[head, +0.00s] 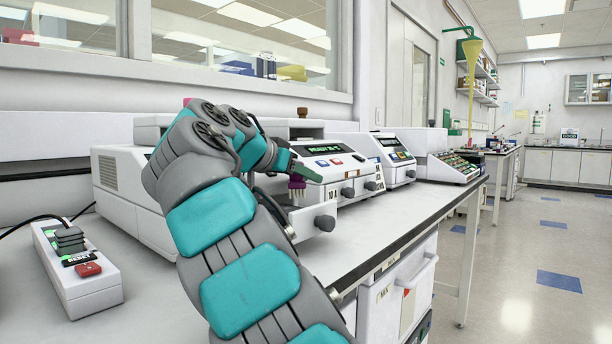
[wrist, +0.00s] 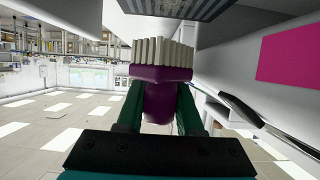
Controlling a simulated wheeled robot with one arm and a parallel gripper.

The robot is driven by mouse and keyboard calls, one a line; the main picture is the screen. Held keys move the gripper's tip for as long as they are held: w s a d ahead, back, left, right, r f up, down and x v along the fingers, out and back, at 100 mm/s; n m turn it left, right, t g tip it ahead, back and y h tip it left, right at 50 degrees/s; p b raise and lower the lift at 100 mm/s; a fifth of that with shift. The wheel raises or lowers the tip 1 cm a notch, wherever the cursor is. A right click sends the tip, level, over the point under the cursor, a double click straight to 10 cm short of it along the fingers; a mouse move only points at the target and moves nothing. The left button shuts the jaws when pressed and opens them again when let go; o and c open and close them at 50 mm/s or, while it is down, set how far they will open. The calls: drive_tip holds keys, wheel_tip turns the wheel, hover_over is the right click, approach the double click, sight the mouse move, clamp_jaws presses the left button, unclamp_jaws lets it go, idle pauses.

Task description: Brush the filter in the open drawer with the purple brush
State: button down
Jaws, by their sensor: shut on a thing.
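My gripper (head: 290,172) is shut on the purple brush (head: 297,184), which hangs bristles down just above the open drawer (head: 312,214) of a white thermal cycler (head: 330,163). In the wrist view the purple brush (wrist: 162,85) sits between both fingers, its pale bristles (wrist: 163,52) pointing to the top of the picture. A grey ribbed panel (wrist: 180,8), seemingly the filter, shows beyond the bristle tips with a visible gap. In the head view the filter is hidden by the drawer front and my arm.
More white cyclers (head: 388,155) stand to the right along the bench (head: 400,217). A white switch box (head: 78,270) with a red reset button lies at the left. A magenta panel (wrist: 290,47) is on the right in the wrist view. Bench front is bare.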

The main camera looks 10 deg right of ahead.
sight(292, 188)
drive_tip(key=shift+f+b, duration=1.05)
idle(0.4)
drive_tip(key=shift+s+a, duration=0.1)
drive_tip(key=shift+s+a, duration=0.55)
drive_tip(key=shift+a, duration=0.25)
drive_tip(key=shift+s+a, duration=0.5)
drive_tip(key=shift+a, duration=0.25)
drive_tip(key=shift+f+b, duration=0.1)
drive_tip(key=shift+b, duration=0.3)
drive_tip(key=w+d, duration=0.2)
drive_tip(key=d, duration=0.1)
drive_tip(key=shift+w+d+p, duration=0.15)
drive_tip(key=shift+d+p, duration=0.1)
drive_tip(key=shift+p, duration=0.1)
